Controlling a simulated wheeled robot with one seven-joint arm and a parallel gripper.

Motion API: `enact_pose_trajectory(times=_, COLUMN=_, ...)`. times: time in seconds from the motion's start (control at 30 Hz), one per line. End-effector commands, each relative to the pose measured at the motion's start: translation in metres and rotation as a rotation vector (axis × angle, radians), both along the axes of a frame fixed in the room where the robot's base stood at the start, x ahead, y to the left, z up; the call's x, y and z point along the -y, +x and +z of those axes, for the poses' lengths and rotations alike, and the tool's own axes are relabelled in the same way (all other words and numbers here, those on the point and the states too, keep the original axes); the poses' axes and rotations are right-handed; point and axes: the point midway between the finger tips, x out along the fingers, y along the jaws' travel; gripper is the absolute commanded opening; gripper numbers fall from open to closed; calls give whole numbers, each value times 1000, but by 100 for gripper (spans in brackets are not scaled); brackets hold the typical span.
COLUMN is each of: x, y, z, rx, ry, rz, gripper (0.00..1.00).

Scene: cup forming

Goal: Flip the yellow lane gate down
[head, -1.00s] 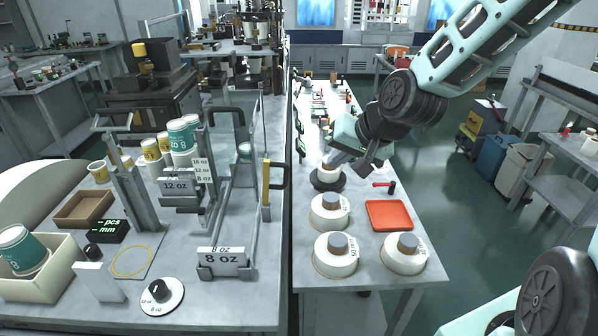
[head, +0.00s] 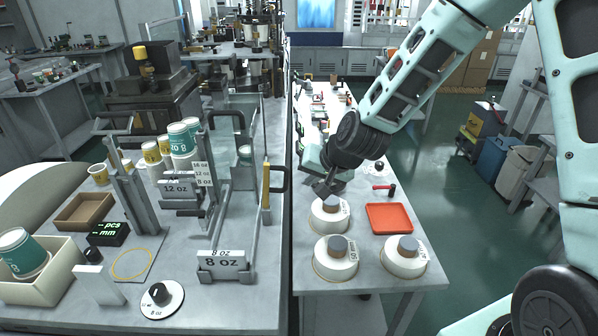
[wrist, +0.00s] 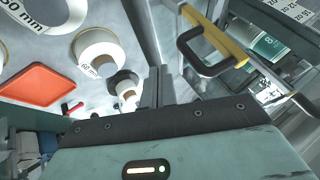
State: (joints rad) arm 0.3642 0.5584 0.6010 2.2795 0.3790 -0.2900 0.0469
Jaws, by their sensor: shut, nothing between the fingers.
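The yellow lane gate (head: 266,186) is an upright yellow bar with a dark loop handle, at the right edge of the left bench's lane rails. In the wrist view the yellow bar (wrist: 222,40) and its dark handle (wrist: 207,57) show at the upper right of the fingers. My gripper (head: 321,193) is to the right of the gate, above the right bench and apart from the gate. In the wrist view its fingers (wrist: 155,88) are together and hold nothing.
White rolls with grey cores (head: 335,258) and a red-orange tray (head: 389,217) are on the right bench. A clear guard panel, metal rails and an 8 oz sign (head: 222,262) stand left of the gate. A narrow gap separates the benches.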

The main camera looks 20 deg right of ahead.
Motion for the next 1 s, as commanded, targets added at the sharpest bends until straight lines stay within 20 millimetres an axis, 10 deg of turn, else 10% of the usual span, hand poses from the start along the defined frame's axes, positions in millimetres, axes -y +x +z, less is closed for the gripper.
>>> enact_pose_trajectory(times=1.0, x=-24, y=12, z=9, rx=-11, ry=-34, rz=4, gripper=0)
